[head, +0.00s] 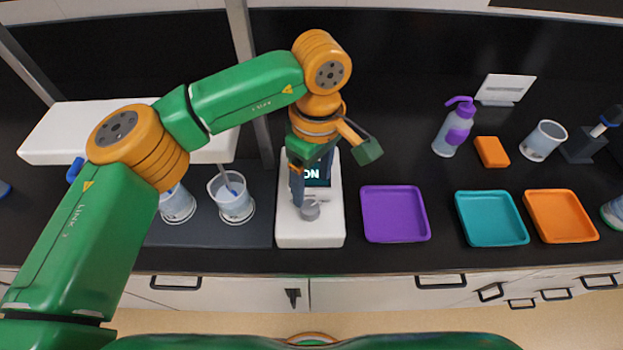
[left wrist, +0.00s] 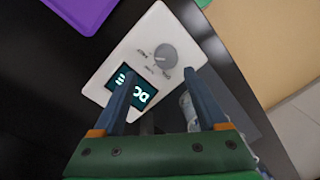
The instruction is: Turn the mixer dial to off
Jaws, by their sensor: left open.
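The mixer is a white box (head: 310,240) on the black bench, with a dark screen and a round grey dial (head: 310,210) near its front edge. The screen (head: 317,174) shows light letters that look like "ON", partly covered by my gripper. In the left wrist view the dial (left wrist: 166,56) has small printed marks beside it, too small to read. My left gripper (head: 306,190) points down over the mixer, just behind the dial. In the left wrist view its open fingers (left wrist: 159,76) stand apart, with the dial beyond and between their tips. Contact is not visible. My right gripper is not in view.
Beakers (head: 232,197) stand on a dark mat left of the mixer, under a white shelf-like block (head: 60,132). Purple (head: 395,236), teal (head: 492,238) and orange (head: 562,236) trays lie to the right. A purple-topped bottle (head: 453,130) stands behind them.

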